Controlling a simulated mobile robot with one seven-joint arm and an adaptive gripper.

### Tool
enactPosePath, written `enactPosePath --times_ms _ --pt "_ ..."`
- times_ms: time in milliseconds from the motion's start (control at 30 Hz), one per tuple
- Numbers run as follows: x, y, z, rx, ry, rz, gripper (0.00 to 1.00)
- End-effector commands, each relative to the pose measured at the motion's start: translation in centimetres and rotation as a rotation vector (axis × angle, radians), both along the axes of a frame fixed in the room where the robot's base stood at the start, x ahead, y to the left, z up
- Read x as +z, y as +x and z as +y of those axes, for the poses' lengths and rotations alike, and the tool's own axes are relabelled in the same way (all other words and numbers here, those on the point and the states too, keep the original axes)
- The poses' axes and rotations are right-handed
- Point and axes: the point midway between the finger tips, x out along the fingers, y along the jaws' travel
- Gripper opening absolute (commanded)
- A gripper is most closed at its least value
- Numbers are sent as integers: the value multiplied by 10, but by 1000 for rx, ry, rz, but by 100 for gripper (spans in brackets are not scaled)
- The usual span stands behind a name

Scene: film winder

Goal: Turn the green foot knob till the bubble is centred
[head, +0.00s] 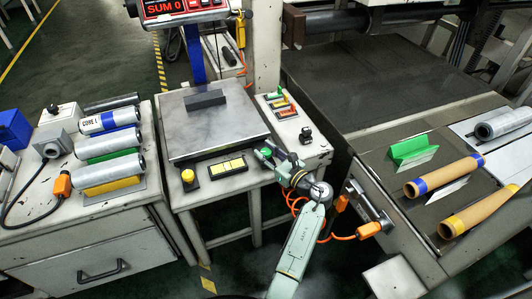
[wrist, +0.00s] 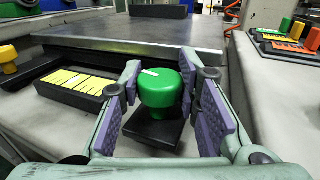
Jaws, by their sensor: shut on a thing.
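The green foot knob (wrist: 160,88) stands on a black base at the front right corner of the scale's plate. It has a white mark on top, towards its far left side. My gripper (wrist: 165,105) has its purple pads on either side of the knob and is shut on it. In the head view my gripper (head: 268,156) covers most of the knob. The yellow level vial (wrist: 78,84) lies in a black holder left of the knob, and it also shows in the head view (head: 227,167). The bubble's place in it is too small to tell.
A yellow knob (head: 188,176) stands left of the vial. A dark bar (head: 205,99) lies on the grey plate (head: 190,130). Colored buttons (head: 281,104) are on a panel to the right. Cores (head: 110,142) lie on the left cabinet; tan rolls (head: 445,177) lie on the right.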

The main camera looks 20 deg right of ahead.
Motion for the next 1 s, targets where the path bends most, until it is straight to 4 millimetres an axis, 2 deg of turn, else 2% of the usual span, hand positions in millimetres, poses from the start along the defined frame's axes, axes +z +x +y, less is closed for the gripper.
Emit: enactPosePath --times_ms 67,100,367,733,867,1000 --pt "1 1 0 -1 0 -1 2" --pt "1 1 0 -1 0 -1 32" --pt "1 1 0 -1 0 0 50" --pt "4 0 0 -1 -1 -2 51" --pt "21 0 0 -1 -4 -3 51" --pt "50 0 0 -1 -5 -4 51"
